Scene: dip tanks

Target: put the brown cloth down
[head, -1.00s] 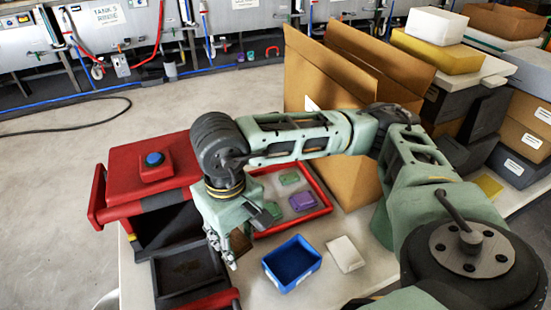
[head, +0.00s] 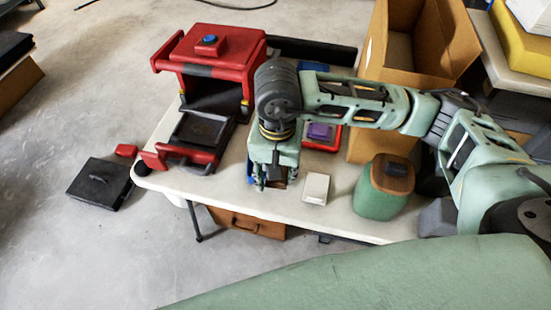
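My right gripper (head: 271,184) points down over the front of the white table. Its fingers are small and partly lost against a blue tray (head: 267,187) behind them, so I cannot tell whether they are open or shut. A small brown patch shows just right of the gripper, and I cannot tell whether it is the brown cloth. No cloth shows clearly anywhere else. My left gripper is not in view.
A red machine (head: 222,55) stands left on the table (head: 328,212). A white block (head: 315,188), a green canister with a brown top (head: 378,195) and a tall cardboard box (head: 372,100) are to the right. A brown case (head: 247,222) is under the table; a black panel (head: 100,183) lies on the floor.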

